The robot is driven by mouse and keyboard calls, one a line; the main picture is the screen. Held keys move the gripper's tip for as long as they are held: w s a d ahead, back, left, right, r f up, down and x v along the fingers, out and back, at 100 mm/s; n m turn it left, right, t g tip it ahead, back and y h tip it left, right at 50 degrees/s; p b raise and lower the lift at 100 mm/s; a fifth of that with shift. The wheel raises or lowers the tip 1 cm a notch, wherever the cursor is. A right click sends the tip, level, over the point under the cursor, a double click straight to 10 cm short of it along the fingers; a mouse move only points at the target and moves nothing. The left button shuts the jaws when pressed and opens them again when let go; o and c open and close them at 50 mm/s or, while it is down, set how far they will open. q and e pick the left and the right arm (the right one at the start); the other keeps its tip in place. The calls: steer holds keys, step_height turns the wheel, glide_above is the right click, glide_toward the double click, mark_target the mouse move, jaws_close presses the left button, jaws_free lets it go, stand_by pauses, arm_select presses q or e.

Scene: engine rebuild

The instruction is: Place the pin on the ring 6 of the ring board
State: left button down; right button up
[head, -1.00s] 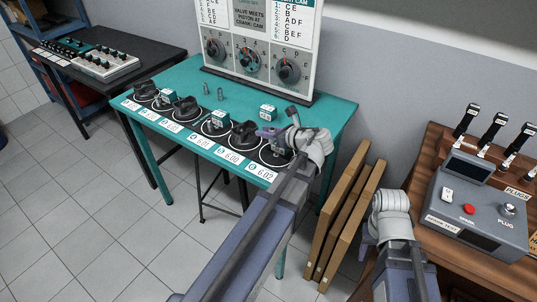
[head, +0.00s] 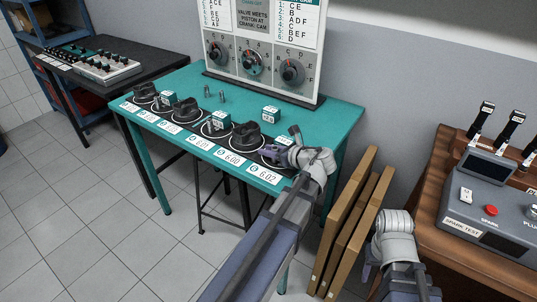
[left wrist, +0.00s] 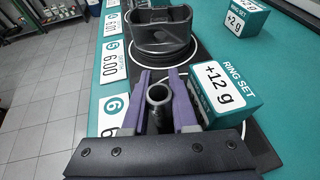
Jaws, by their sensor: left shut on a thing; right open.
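My left gripper (head: 277,153) is shut on the pin, a grey hollow tube (left wrist: 158,96), seen between its purple fingers in the left wrist view (left wrist: 160,98). It hangs over the near right end of the ring board, at ring 6 (head: 265,153), which is mostly hidden by the gripper. The label "6" (left wrist: 113,106) shows just left of the fingers; whether the pin touches the board cannot be told. A "+12 g" ring set box (left wrist: 225,92) stands close to the right of the fingers. My right gripper (head: 369,272) is open and empty, low by the brown boards.
A dark piston (head: 246,136) stands on position 5, beside the left gripper. Other pistons and ring set boxes (head: 216,123) line the teal table (head: 180,80). Two small pins (head: 222,96) stand behind them. Brown boards (head: 345,225) lean right of the table.

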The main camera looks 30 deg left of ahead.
arm_select(q)
steer(key=shift+f, duration=0.15)
steer(key=c, duration=1)
jaws_free()
steer(key=shift+r, duration=0.2)
steer(key=shift+d+r, duration=0.2)
steer(key=shift+d, duration=0.05)
steer(key=p+v, duration=0.4)
steer(key=v, duration=0.6)
steer(key=shift+s+d, duration=0.1)
steer(key=shift+d, duration=0.1)
steer(key=shift+s+d+r+p, duration=0.2)
steer(key=shift+d+p, duration=0.1)
steer(key=shift+d, duration=0.25)
steer(key=shift+f, duration=0.1)
